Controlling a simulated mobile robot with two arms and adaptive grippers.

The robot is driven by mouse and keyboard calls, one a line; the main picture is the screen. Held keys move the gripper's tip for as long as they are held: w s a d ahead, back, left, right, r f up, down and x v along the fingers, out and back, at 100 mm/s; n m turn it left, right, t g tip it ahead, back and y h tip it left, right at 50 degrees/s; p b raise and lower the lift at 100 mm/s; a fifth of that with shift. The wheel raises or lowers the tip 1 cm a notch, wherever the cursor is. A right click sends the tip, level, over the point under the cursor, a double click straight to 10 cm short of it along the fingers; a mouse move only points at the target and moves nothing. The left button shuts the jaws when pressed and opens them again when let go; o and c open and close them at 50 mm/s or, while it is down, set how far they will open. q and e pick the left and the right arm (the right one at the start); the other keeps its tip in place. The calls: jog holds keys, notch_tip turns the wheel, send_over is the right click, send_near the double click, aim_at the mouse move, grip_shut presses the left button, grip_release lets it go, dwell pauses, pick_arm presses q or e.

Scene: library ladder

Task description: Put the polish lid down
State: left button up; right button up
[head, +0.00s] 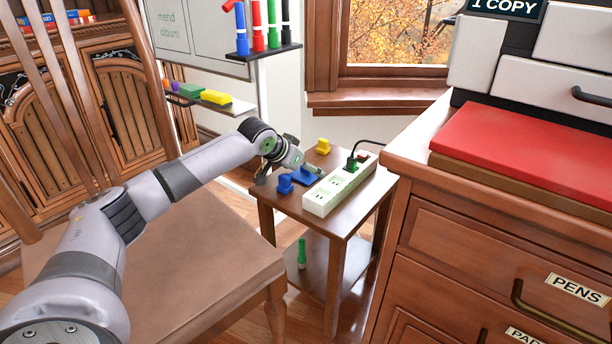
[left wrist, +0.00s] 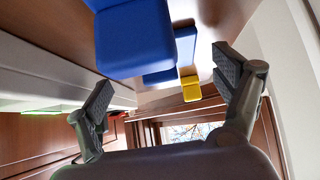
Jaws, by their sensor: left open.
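No piece is marked as the polish lid, so I cannot tell which it is. A small blue knobbed piece (head: 285,185) stands on the side table (head: 345,212), with a flatter blue piece (head: 305,178) beside it. A yellow knobbed piece (head: 323,146) stands farther back. My left gripper (head: 291,171) is over the table close to the blue pieces, its fingers partly hard to see. In the left wrist view my left gripper (left wrist: 164,74) is open and empty, with a blue piece (left wrist: 135,42) just beyond the fingertips and a yellow piece (left wrist: 190,90) farther off. My right gripper is out of view.
A white power strip (head: 338,187) with a plugged-in black cord lies along the table's right part. A green bottle-like object (head: 302,253) stands on the lower shelf. A wooden chair (head: 190,262) is at the left, a drawer cabinet (head: 490,245) close at the right.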

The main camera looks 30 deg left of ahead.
pick_arm(q)
jog(key=c, duration=1.4)
jog(key=shift+c, duration=0.2)
